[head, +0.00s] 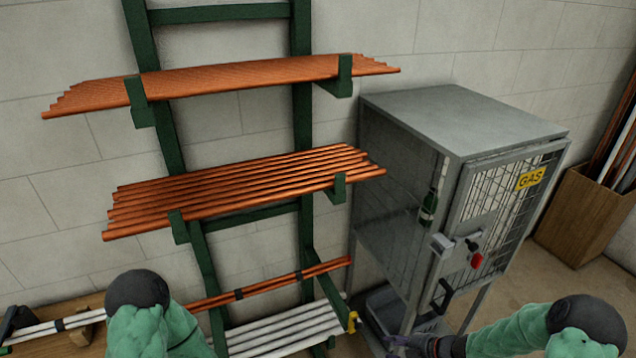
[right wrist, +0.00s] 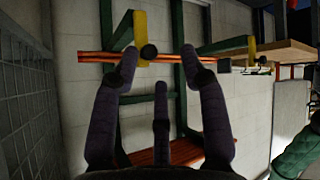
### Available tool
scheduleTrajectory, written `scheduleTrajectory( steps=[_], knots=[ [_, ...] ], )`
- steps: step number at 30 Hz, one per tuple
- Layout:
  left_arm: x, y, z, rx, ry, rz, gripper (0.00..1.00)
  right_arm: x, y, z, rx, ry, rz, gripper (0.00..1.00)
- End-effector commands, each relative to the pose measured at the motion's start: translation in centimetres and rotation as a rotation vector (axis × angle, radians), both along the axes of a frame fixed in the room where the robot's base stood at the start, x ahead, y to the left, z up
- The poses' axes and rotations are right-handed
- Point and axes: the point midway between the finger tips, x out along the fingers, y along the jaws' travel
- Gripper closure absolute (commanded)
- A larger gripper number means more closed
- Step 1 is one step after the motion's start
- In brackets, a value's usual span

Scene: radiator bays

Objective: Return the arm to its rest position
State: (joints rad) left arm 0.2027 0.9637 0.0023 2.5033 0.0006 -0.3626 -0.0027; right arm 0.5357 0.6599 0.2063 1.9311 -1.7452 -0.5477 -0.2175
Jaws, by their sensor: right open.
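My right arm, in green covering, comes in at the lower right of the head view. Its gripper (head: 415,345) is at the bottom edge, in front of the lower part of the gas cage, and is partly cut off. In the right wrist view the dark fingers of the right gripper (right wrist: 160,62) are spread apart with nothing held between them. Copper pipes on the rack show beyond the fingertips. My left arm (head: 150,320) shows at the lower left of the head view, but its gripper is out of view.
A green wall rack (head: 172,120) carries copper pipes (head: 240,185) on two upper levels, with banded copper pipes (head: 268,285) and white pipes (head: 285,335) lower down. A grey gas cage (head: 460,120) stands right of it. A wooden box (head: 580,215) holds long pieces at the far right.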

Motion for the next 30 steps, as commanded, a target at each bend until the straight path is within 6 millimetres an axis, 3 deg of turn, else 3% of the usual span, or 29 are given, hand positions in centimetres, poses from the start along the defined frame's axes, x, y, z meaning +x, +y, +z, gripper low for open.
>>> scheduleTrajectory(
  steps=[3,8,15,24,30],
  knots=[
    [0.0,0.0,-1.8,0.0,0.0,0.0,0.56,-0.8,3.1,-2.9,0.092,0.128,-0.157,0.56],
    [0.0,0.0,-3.5,0.0,0.0,0.0,0.56,-2.5,6.2,-6.1,0.184,0.319,-0.379,0.56],
    [0.0,0.0,-6.1,0.0,0.0,0.0,0.56,-7.4,9.8,-11.4,0.252,0.63,-0.714,0.56],
    [0.0,0.0,-9.0,0.0,0.0,0.0,0.56,-16.6,12.4,-16.9,0.214,0.998,-1.134,0.56],
    [0.0,0.0,-9.9,0.0,0.0,0.0,0.56,-20.8,12.8,-18.3,0.167,1.123,-1.311,0.56]
  ],
)
